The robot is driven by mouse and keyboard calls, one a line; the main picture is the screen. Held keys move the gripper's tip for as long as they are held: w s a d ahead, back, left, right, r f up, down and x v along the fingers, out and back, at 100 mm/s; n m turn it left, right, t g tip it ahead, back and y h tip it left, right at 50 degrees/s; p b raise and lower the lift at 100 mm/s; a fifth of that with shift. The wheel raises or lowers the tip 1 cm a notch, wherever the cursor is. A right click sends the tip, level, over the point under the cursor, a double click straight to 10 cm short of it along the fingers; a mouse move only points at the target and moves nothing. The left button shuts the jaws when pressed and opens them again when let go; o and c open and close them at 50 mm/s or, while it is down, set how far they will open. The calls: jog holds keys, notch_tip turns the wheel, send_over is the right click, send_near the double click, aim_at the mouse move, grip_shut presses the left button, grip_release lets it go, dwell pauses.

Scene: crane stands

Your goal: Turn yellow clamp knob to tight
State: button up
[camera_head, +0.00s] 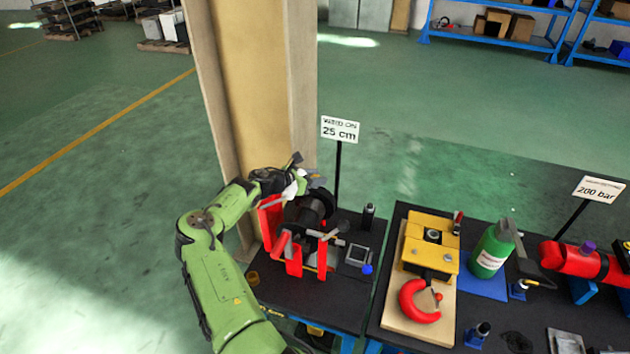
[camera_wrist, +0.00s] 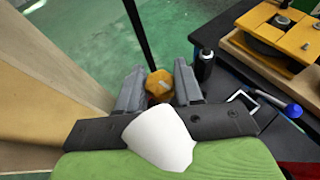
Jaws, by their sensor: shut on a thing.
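The yellow clamp knob (camera_wrist: 160,82) shows in the wrist view between the two grey fingers of my gripper (camera_wrist: 159,88). It has a small pale mark on its face. My fingers are closed on its two sides. In the head view my gripper (camera_head: 312,184) is above the red and black winch-like stand on the left table, and the knob cannot be made out there. Whether the knob is tight or loose cannot be told.
A sign reading 25 cm (camera_head: 340,130) stands on a thin pole close behind my gripper. A tall beige column (camera_head: 252,80) rises at left. The right table holds a yellow block clamp (camera_head: 432,245) and a green bottle (camera_head: 490,250).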

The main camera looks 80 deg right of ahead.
jog(key=o, duration=0.9)
jog(key=shift+o, duration=0.2)
notch_tip(320, 180, up, 10)
jog(key=shift+f, duration=0.1)
dwell(0.3)
